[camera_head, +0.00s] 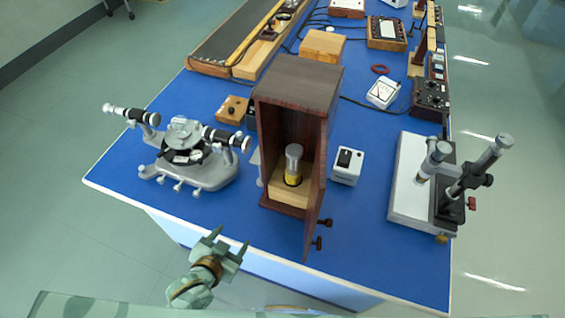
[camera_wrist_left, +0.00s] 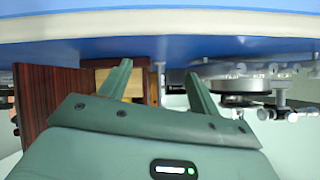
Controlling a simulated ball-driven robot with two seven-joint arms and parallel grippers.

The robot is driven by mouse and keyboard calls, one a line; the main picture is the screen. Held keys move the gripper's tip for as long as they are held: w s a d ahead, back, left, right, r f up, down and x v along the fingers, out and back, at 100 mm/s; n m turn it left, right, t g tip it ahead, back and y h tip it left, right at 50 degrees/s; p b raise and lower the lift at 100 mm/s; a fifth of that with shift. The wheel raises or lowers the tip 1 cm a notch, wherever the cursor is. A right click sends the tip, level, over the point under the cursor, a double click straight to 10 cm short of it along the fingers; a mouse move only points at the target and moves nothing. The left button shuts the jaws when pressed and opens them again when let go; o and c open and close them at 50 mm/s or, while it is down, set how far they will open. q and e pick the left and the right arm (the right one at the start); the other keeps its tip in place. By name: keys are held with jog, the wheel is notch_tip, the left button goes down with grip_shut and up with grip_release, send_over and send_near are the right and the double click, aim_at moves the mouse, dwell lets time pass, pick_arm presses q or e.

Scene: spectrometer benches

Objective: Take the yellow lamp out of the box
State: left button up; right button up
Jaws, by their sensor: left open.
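The lamp (camera_head: 293,165), with a grey metal top and a yellow lower part, stands upright on a light wooden block inside the dark wooden box (camera_head: 297,78). The box's front is open, and its door (camera_head: 318,190) stands swung out at the right. My left gripper (camera_head: 230,239) is open and empty, off the table's front edge, in front and to the left of the box. In the left wrist view the open fingers (camera_wrist_left: 158,68) point toward the box, which shows at left (camera_wrist_left: 60,92); a bit of yellow shows beside one finger. My right gripper is not in view.
A grey spectrometer (camera_head: 190,158) stands left of the box. A small white switch box (camera_head: 348,166) is close to its right. A microscope-like stand (camera_head: 412,190) is at the right edge. Blue tabletop (camera_head: 365,240) is clear at front right.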

aim_at(291, 159)
pick_arm(q)
jog(key=w+d+r+t+h+p, duration=0.1)
jog(key=d+r+t+h, duration=0.25)
jog(key=r, duration=0.45)
jog(key=w+d+r+t+h, duration=0.2)
jog(key=d+r, duration=0.3)
jog(key=r, duration=0.2)
jog(key=shift+n, duration=0.4)
jog(key=x, duration=0.9)
jog(key=b+x, duration=0.1)
jog(key=x, duration=0.5)
jog(key=shift+w+d, duration=0.15)
jog(key=shift+w, duration=0.15)
grip_shut()
